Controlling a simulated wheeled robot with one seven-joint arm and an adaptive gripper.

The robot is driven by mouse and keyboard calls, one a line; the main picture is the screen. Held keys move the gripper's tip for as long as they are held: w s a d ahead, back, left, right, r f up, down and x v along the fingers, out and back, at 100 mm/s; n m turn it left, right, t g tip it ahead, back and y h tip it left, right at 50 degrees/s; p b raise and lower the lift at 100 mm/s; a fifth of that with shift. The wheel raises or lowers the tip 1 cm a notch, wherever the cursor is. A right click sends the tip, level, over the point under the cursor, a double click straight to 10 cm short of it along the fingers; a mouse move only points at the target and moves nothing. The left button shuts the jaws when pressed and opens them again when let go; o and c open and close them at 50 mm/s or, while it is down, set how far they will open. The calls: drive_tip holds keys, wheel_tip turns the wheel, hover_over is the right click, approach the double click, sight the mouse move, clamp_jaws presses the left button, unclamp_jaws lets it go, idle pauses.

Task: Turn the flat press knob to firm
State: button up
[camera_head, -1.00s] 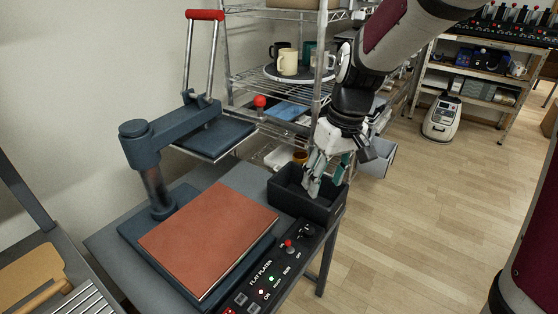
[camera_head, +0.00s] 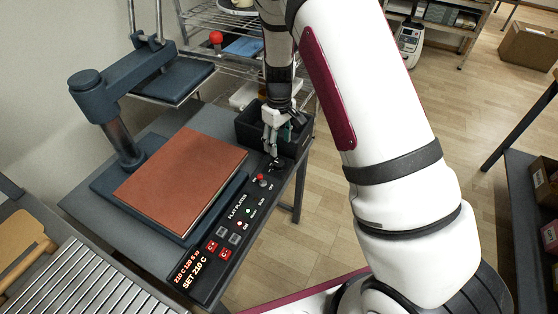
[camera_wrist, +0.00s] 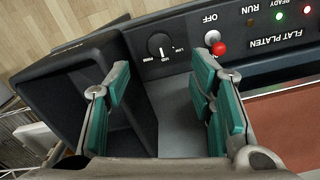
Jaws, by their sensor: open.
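The flat press control panel (camera_head: 225,235) runs along the press table's front edge. Its black round knob (camera_wrist: 160,46) shows between my fingers in the wrist view, with small LOW, MED and FIRM marks around it. The knob's white line appears to point toward the middle mark. In the head view the knob (camera_head: 276,164) sits at the panel's far end, just below my fingertips. My gripper (camera_head: 272,148) is open and points down, and it also shows in the wrist view (camera_wrist: 160,75) with teal pads apart on either side. I see no contact with the knob.
A black open bin (camera_wrist: 75,90) stands close beside the knob. A red-tipped switch (camera_wrist: 218,47) is near my right finger. The flat press holds a reddish-brown slab (camera_head: 182,180). A wire shelf (camera_head: 200,20) stands behind; open floor lies right.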

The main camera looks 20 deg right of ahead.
sight(279, 163)
wheel_tip(279, 163, down, 9)
drive_tip(key=shift+f, duration=0.15)
idle(0.4)
drive_tip(key=c, duration=1.2)
